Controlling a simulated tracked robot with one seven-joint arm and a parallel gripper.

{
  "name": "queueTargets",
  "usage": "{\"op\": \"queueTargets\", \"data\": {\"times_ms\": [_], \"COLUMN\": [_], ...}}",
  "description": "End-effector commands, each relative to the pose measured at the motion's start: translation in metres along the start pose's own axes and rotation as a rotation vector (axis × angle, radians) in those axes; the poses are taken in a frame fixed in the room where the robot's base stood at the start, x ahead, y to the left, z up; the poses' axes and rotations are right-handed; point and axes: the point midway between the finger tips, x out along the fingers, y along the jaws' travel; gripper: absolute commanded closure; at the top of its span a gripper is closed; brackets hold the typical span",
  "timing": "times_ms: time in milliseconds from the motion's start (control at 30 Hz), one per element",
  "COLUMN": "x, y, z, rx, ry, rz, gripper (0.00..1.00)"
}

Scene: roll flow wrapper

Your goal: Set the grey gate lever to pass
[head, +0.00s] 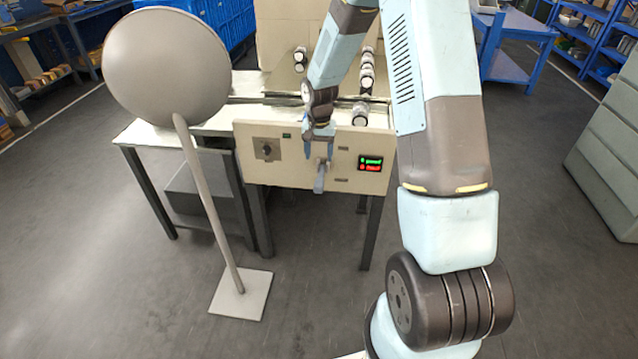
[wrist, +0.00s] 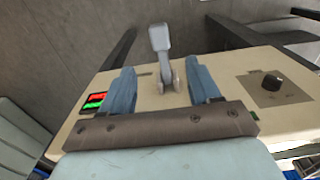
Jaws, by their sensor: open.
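The grey gate lever (head: 320,180) is on the front panel of the cream machine, and its handle points down in the head view. In the wrist view the lever (wrist: 160,40) stands ahead of my gripper, its pivot bracket near the line between the fingertips. My gripper (head: 319,153) is open just above the handle in the head view. In the wrist view its blue fingers (wrist: 162,72) are spread to either side of the bracket, with gaps on both sides. I see no contact with the lever.
A display (head: 370,163) with green and red rows is right of the lever; its text is too small to read. A dark knob (head: 267,150) is on the panel's left. A round grey disc on a stand (head: 166,62) is at the left.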

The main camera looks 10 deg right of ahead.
Motion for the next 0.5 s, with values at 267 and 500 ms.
{"op": "queueTargets", "data": {"times_ms": [267, 500], "x": [0.046, 0.087], "y": [0.0, 0.0], "z": [0.001, 0.001], "rx": [-0.001, 0.0], "ry": [-0.006, -0.005], "rz": [0.002, 0.002], "gripper": [0.38, 0.38]}}
